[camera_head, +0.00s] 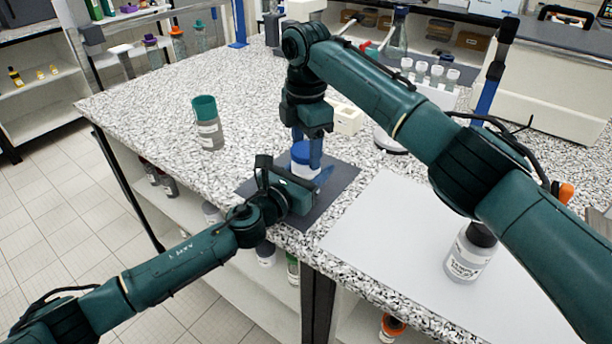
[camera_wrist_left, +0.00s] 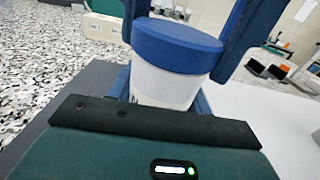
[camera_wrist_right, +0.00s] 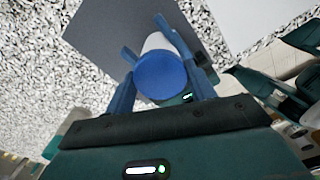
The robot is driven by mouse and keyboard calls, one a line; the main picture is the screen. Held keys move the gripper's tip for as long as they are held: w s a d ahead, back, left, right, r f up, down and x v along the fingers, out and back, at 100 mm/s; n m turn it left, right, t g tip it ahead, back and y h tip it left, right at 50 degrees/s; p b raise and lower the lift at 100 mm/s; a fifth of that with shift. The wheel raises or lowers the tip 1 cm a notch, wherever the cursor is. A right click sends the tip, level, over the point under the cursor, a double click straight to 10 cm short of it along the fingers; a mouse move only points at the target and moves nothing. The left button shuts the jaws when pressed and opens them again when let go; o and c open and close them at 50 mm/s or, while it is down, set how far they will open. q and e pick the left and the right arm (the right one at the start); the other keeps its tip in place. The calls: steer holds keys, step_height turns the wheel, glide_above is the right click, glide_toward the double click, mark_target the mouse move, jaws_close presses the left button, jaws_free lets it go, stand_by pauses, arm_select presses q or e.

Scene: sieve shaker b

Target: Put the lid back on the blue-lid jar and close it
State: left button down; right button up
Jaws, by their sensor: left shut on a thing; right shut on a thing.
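The white jar (camera_wrist_left: 163,86) with its blue lid (camera_wrist_left: 178,45) stands upright on a dark grey mat (camera_head: 345,180) near the bench edge. The lid sits on top of the jar with no gap visible; whether it is fully tightened cannot be told. My left gripper (camera_head: 305,172) comes in low from the side and is shut on the jar's body. My right gripper (camera_head: 307,157) points down from above and is shut on the blue lid, with a finger on either side of it. In the right wrist view the lid (camera_wrist_right: 160,76) hides most of the jar.
A teal-lidded jar (camera_head: 208,124) stands on the bench to the left. A dark-lidded bottle (camera_head: 468,255) stands on a white sheet (camera_head: 390,215) at the right. Racked tubes (camera_head: 430,75) and a flask (camera_head: 397,40) are behind. The bench left of the mat is mostly clear.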

steer(key=m, duration=0.4)
steer(key=shift+m, duration=0.4)
arm_select(q)
steer(key=shift+a, duration=0.1)
arm_select(e)
steer(key=m, duration=0.4)
steer(key=shift+m, duration=0.4)
steer(key=m, duration=0.4)
steer(key=shift+m, duration=0.4)
steer(key=m, duration=0.4)
steer(key=shift+a+m, duration=0.1)
steer(key=shift+m, duration=0.2)
steer(key=m, duration=1.4)
steer(key=shift+f+m, duration=0.1)
steer(key=shift+m, duration=0.2)
steer(key=m, duration=0.5)
steer(key=shift+m, duration=0.3)
steer(key=o, duration=1.2)
steer(key=shift+c, duration=0.2)
